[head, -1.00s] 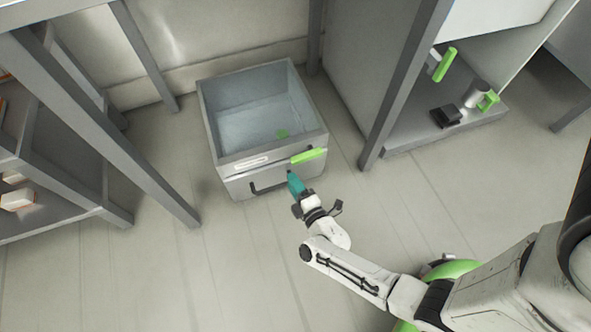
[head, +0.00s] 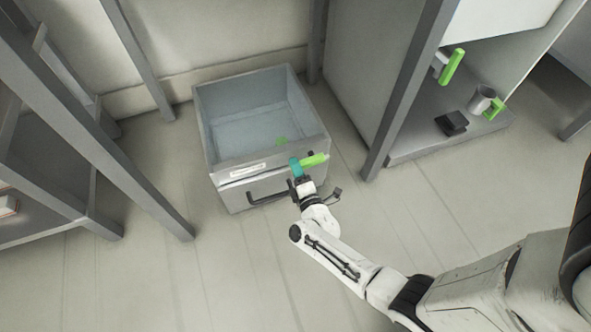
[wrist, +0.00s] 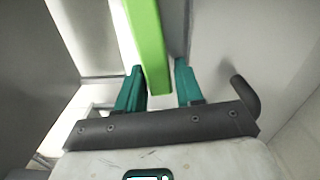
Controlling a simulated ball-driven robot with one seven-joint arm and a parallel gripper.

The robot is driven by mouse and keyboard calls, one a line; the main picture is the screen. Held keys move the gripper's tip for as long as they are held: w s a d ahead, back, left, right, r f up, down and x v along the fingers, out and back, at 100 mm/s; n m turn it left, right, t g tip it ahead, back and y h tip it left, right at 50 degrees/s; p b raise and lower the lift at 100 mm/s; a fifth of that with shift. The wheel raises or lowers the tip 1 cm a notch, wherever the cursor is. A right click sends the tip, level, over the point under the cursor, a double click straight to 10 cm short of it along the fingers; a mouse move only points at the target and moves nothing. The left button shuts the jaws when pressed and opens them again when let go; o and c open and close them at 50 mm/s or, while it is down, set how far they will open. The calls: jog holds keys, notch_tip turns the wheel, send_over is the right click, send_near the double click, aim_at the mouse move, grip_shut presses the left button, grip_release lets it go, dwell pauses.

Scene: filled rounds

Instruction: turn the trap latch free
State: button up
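The trap latch, a bright green bar (head: 315,160), sits at the top right of the front of a grey bin (head: 265,187). In the wrist view the green bar (wrist: 147,40) reaches down between my two teal fingers. My gripper (head: 297,168) is at the left end of the bar in the head view. In the wrist view my gripper (wrist: 158,85) is open, with a gap showing on both sides of the bar. The latch's pivot is not clear to see.
A dark handle (head: 268,198) runs across the bin's front, below and left of the latch. A cabinet at right holds a grey mug (head: 481,99) and a black block (head: 451,123). Open floor lies in front.

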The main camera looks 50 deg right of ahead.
jog(key=shift+w+d, duration=0.25)
jog(key=shift+w, duration=0.1)
grip_shut()
dwell(0.3)
